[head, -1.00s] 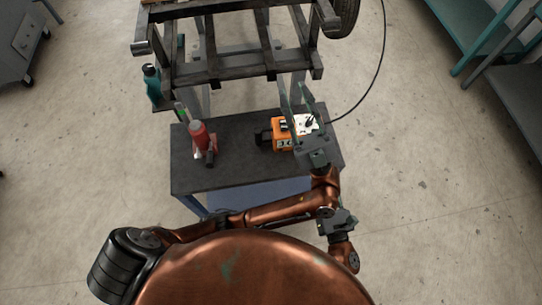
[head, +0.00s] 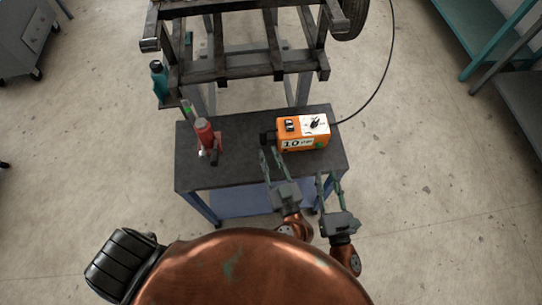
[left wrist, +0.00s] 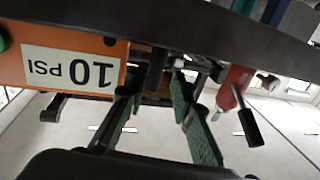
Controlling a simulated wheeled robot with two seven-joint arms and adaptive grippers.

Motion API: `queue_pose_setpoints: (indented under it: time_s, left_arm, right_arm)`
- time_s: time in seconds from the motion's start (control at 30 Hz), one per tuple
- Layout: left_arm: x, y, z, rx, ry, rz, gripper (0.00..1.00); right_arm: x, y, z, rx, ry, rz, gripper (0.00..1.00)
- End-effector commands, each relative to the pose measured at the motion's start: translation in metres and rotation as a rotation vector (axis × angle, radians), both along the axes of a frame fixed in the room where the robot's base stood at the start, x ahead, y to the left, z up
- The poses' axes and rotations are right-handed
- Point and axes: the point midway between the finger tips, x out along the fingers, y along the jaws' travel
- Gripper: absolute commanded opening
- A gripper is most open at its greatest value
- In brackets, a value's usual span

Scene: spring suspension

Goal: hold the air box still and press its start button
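The orange air box (head: 302,143) stands on the dark bench top, with a "10 PSI" label on its front, a white panel and black switches on top. A green round button (head: 320,146) is on its front right; a green round part (left wrist: 3,40) shows at the left wrist view's edge. A black fitting (head: 267,138) sticks out of its left end. My left gripper (head: 270,162) is open and empty in front of this end; in the left wrist view its fingers (left wrist: 158,118) are apart below the fitting. My right gripper (head: 331,184) is open and empty, right of it, before the bench.
A red bottle jack (head: 205,137) stands on the left of the bench (head: 237,172). A black hose (head: 374,89) runs from the box's right side. A metal frame (head: 230,72) stands behind, with a teal bottle (head: 159,82) at its left.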

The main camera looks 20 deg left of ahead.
Motion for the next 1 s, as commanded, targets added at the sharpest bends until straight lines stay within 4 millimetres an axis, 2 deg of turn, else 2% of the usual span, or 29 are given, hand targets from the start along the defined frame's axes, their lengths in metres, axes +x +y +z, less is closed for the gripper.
queue_pose_setpoints:
  time_s: [0.17,0.6,1.0]
  left_arm:
    - [0.01,0.004,-0.004,-0.011,-0.001,-0.022,0.22]
    - [0.053,0.044,-0.003,-0.009,0.0,-0.019,0.22]
    - [0.058,0.048,-0.004,-0.012,0.001,-0.019,0.22]
  right_arm:
    - [0.0,0.0,0.0,0.0,0.0,0.0,0.29]
    - [0.0,0.0,0.0,0.0,0.0,0.0,0.29]
    - [0.0,0.0,0.0,0.0,0.0,0.0,0.29]
